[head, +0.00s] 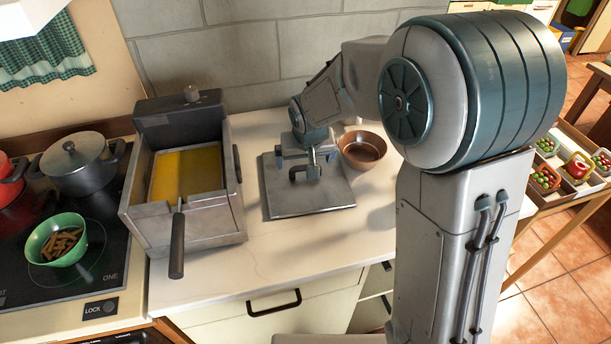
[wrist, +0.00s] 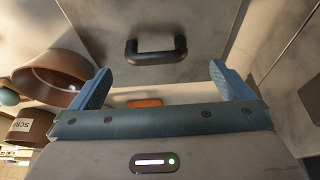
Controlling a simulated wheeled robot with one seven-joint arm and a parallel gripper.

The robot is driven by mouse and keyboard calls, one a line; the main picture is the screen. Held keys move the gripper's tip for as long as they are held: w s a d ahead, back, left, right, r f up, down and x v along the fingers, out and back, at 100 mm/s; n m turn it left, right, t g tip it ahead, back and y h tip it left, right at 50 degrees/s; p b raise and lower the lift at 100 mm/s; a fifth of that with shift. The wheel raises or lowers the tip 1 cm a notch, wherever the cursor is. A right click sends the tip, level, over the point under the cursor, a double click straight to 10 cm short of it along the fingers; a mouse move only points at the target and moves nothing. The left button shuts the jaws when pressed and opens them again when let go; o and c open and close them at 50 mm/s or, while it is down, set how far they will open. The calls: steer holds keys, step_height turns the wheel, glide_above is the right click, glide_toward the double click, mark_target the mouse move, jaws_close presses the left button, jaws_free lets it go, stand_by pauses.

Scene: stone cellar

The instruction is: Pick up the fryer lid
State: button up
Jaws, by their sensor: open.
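The fryer lid (head: 335,198) is a flat grey metal plate with a dark bar handle, lying on the white counter just right of the fryer (head: 190,225). In the wrist view the lid (wrist: 215,30) fills the upper middle, with its handle (wrist: 155,52) in front of my gripper. My gripper (wrist: 158,68) is open and empty, its two blue fingers spread wider than the handle. In the head view my gripper (head: 308,168) is over the lid near the handle. Whether it touches the lid cannot be told. The arm hides part of the lid's back.
A brown bowl (head: 362,149) stands close to the lid's back right and shows left of my fingers (wrist: 55,75). The uncovered fryer holds yellow oil and a basket handle. A grey pot (head: 80,165) and green bowl (head: 57,240) are on the stove. The counter front is clear.

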mark_target(305, 168)
steer(key=shift+d+p+x, duration=0.2)
steer(key=shift+p+x, duration=0.55)
steer(key=shift+x, duration=2.25)
steer(key=shift+s, duration=0.1)
steer(key=shift+c, duration=0.3)
steer(key=c, duration=1.1)
steer(key=shift+r, duration=0.15)
